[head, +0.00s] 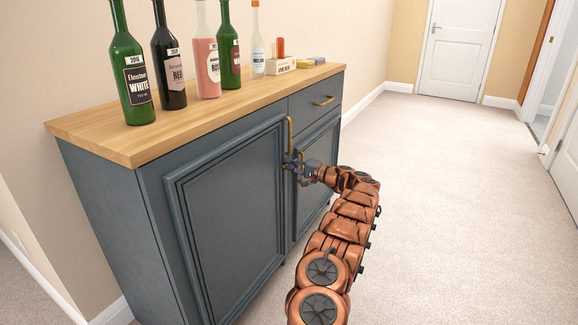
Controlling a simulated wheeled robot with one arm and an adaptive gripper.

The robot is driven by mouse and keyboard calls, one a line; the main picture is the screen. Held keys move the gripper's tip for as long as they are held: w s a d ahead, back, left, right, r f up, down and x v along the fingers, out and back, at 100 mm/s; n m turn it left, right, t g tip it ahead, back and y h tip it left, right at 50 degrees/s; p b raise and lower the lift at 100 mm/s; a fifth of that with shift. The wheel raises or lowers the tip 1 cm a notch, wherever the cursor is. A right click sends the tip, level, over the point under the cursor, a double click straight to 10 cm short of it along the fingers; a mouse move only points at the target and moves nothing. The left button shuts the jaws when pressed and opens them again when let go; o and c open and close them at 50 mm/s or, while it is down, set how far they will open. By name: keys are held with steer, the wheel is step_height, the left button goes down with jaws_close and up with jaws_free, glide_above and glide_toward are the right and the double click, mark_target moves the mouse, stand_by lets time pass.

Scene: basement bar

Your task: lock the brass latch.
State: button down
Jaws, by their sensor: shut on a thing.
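A blue-grey cabinet (225,205) has two panelled doors. An upright brass fitting (290,130) stands at the edge of the left door, near the gap between the doors. I cannot tell whether it is the latch or a door handle. My gripper (294,163) is at the lower end of this fitting, against the door fronts. It is shut on brass there, but its fingers are small and hide what they hold. I cannot make out a separate latch or its position.
Several bottles (133,75), a small white crate (280,66) and a yellow-topped item (306,63) stand on the wooden top (130,148). A drawer with a brass handle (325,101) is above the right door. The carpet (450,200) to the right is clear.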

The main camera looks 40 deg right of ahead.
steer(key=c, duration=1.2)
jaws_free()
